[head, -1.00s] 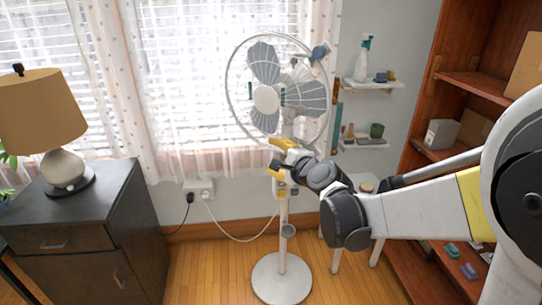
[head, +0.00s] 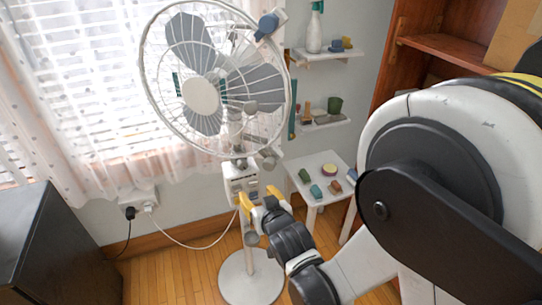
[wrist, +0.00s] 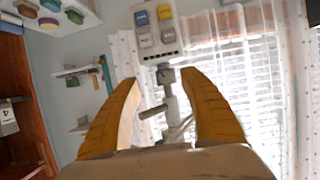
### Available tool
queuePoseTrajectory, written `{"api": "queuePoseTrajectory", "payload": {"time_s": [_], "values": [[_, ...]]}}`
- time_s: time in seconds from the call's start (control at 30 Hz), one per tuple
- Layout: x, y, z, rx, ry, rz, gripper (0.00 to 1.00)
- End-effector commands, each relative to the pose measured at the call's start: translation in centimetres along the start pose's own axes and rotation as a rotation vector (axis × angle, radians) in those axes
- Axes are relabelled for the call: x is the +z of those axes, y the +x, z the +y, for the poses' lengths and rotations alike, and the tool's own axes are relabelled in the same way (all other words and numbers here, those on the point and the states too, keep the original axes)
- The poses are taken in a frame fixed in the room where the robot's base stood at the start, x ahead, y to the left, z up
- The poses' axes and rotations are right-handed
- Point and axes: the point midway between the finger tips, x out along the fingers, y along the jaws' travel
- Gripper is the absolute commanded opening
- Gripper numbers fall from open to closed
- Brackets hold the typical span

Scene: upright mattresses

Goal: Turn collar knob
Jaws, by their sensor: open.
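The white standing fan (head: 200,95) is in front of the window, with a control box (head: 240,180) on its pole. A round grey knob (head: 250,239), apparently the collar knob, is on the pole below the box. Another grey knob (head: 268,158) sticks out right above the box. My gripper (head: 260,199) is open and empty, at the lower front of the box in the head view. In the wrist view, the grey neck joint (wrist: 165,75) and a grey cylindrical part (wrist: 152,111) appear between the open fingers (wrist: 161,82). Contact cannot be told.
A small white table (head: 322,172) with several small objects stands right of the fan. Wall shelves (head: 330,52) and a wooden bookcase (head: 445,48) are farther right. A dark cabinet (head: 60,250) is at the left. A white cord runs from the wall outlet (head: 140,202) to the fan.

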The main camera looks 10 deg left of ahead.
Motion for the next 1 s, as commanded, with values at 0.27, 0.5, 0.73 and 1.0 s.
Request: {"api": "queuePoseTrajectory", "payload": {"time_s": [0.27,0.5,0.73,1.0], "values": [[-2.2,4.3,0.1,0.002,0.002,0.000,0.51],[-3.8,9.7,0.1,0.002,0.005,0.000,0.51],[-4.4,12.9,0.1,0.002,0.005,0.000,0.51],[-4.5,13.8,0.1,0.002,0.006,0.001,0.51]]}}
